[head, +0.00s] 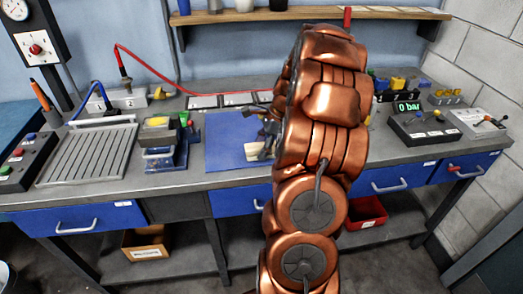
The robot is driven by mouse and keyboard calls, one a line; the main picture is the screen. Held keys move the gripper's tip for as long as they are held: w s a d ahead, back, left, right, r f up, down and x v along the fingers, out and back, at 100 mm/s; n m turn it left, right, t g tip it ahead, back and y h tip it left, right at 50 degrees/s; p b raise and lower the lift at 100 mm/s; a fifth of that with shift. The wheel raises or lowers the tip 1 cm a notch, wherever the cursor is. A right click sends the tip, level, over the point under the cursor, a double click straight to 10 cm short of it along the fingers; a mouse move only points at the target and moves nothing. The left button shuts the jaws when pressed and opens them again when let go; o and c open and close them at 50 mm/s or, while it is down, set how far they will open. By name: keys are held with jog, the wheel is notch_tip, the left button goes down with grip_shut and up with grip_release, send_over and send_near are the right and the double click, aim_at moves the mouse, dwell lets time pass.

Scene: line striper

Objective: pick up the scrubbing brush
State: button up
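My gripper (267,134) is over the blue mat (224,140) on the workbench, partly hidden behind my copper-coloured arm. Its fingers are small and dark here, and I cannot tell whether they are open or shut. A small pale object (253,151) shows at the mat just below and left of the gripper. I cannot tell whether it is the scrubbing brush, or whether the gripper touches it. No other thing is clearly recognisable as the brush. My arm hides the bench right of the mat.
A ribbed grey tray (88,154) and a blue clamp-like stand (162,145) with a yellow top are left of the mat. A "0 bar" display box (422,127) and lever box (478,123) stand at right. A shelf (235,15) runs along the back wall.

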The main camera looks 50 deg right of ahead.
aim_at(257, 147)
jog(key=c, duration=0.8)
jog(key=shift+r+b, duration=0.75)
jog(key=shift+r, duration=1.2)
jog(key=shift+s+a+r, duration=0.1)
jog(key=shift+a, duration=0.1)
jog(key=s+a+r+b, duration=0.1)
jog(key=s+a+b, duration=0.2)
jog(key=s+a, duration=0.6)
jog(key=a, duration=0.3)
jog(key=shift+s+a+r, duration=0.2)
jog(key=shift+s, duration=0.05)
